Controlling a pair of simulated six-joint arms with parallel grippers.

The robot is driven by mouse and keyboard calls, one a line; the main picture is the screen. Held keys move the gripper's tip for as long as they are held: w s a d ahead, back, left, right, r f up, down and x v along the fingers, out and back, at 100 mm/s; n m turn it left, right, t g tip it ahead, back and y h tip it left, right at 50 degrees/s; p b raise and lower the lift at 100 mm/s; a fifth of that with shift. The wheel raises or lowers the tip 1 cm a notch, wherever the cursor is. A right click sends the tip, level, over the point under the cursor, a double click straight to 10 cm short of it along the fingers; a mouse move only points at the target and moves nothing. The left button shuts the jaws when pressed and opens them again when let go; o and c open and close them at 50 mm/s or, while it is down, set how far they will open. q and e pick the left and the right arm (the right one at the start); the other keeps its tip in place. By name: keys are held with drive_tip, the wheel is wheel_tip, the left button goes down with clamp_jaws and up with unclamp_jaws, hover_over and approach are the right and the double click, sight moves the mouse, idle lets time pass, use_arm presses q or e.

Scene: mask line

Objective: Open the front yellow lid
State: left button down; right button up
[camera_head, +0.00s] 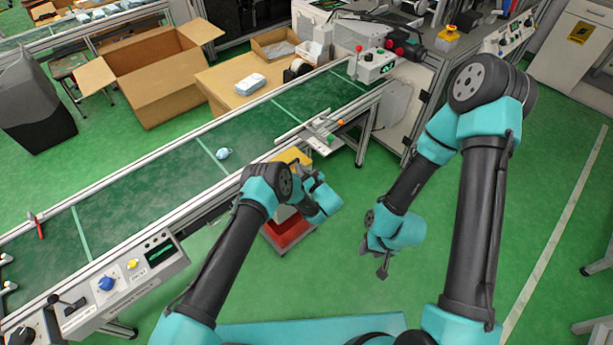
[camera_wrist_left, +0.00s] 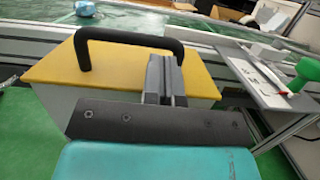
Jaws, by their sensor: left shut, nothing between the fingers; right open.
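The yellow lid (camera_wrist_left: 120,68) fills the middle of the left wrist view, lying flat on a pale box with a black arched handle (camera_wrist_left: 128,42) on top. In the head view only part of the lid (camera_head: 292,157) shows, beside the conveyor and partly hidden by my left arm. My left gripper (camera_wrist_left: 165,72) is shut and empty, in front of the handle's right end in the wrist view; I cannot tell whether it touches. It also shows in the head view (camera_head: 310,177). My right gripper (camera_head: 382,269) is open and empty above the green floor, well right of the lid.
A red bin (camera_head: 287,232) stands below my left arm. The green conveyor (camera_head: 150,190) runs behind the lid, with a blue mask (camera_head: 223,154) on it. A control panel (camera_head: 130,277) is on its near side. Open floor surrounds my right gripper.

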use_arm(q)
drive_tip(key=shift+w+a, duration=0.2)
drive_tip(key=shift+w, duration=0.05)
drive_tip(key=shift+r, duration=0.15)
